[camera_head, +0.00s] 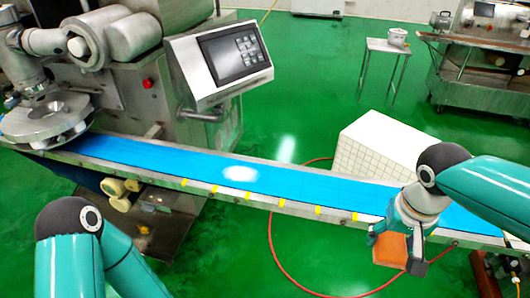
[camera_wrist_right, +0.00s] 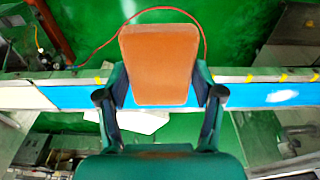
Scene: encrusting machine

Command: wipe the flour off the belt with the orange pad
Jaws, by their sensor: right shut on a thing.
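The blue belt (camera_head: 150,157) runs across the head view, from the machine at left to the lower right. The flour (camera_head: 240,174) is a white patch near the belt's middle; it also shows at the right of the right wrist view (camera_wrist_right: 283,96). My right gripper (camera_head: 396,247) is shut on the orange pad (camera_head: 390,250), at the belt's right part. In the head view the pad hangs in front of the near rail, apart from the flour. The right wrist view shows the pad (camera_wrist_right: 158,62) between both fingers. My left gripper is out of view.
A control panel (camera_head: 233,55) stands behind the belt. A white tiled box (camera_head: 375,148) is behind the belt's right part. Yellow marks (camera_head: 280,203) line the near rail. A red hose (camera_head: 275,262) lies on the green floor. A small table (camera_head: 386,48) stands farther back.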

